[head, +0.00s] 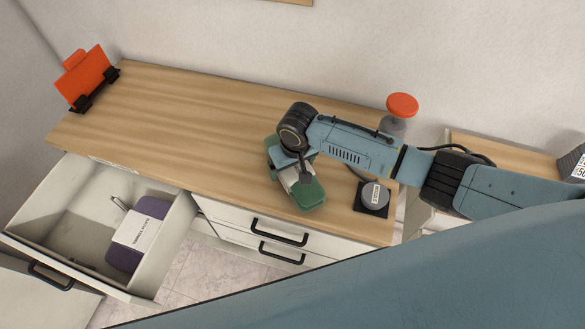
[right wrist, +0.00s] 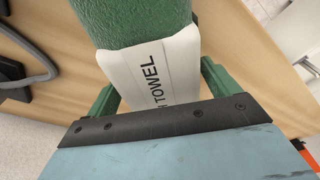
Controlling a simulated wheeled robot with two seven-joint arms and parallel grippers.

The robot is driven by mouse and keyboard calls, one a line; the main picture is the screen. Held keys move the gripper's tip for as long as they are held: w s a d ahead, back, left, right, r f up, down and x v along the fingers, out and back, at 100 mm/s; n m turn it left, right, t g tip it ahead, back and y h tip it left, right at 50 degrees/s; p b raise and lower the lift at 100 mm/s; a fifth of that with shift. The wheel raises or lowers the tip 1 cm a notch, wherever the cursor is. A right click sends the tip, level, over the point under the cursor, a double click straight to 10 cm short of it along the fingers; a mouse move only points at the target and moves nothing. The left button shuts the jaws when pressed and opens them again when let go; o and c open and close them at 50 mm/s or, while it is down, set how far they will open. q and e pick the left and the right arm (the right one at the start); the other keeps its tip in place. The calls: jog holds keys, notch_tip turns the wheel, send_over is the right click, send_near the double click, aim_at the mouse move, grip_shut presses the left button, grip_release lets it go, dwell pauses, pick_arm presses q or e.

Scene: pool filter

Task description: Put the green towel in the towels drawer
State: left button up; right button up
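The green towel (head: 308,195) with a white paper band is at the front of the wooden counter, right of its middle. My right gripper (head: 300,180) is down at the towel and partly covers it. In the right wrist view the towel (right wrist: 130,20) and its band lettered "TOWEL" lie between the two green fingers (right wrist: 160,85). I cannot tell whether the fingers press on it, or whether it rests on the counter. An open drawer (head: 180,225) at the left holds a folded purple towel (head: 125,258) with a white band. My left gripper is not in view.
An orange board in a black stand (head: 85,80) is at the counter's left end. A grey round item on a black base (head: 374,196) and a red-topped grey object (head: 402,106) are at the right. Closed drawers (head: 225,225) are below. The counter's middle left is clear.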

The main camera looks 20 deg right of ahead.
jog(key=c, duration=1.2)
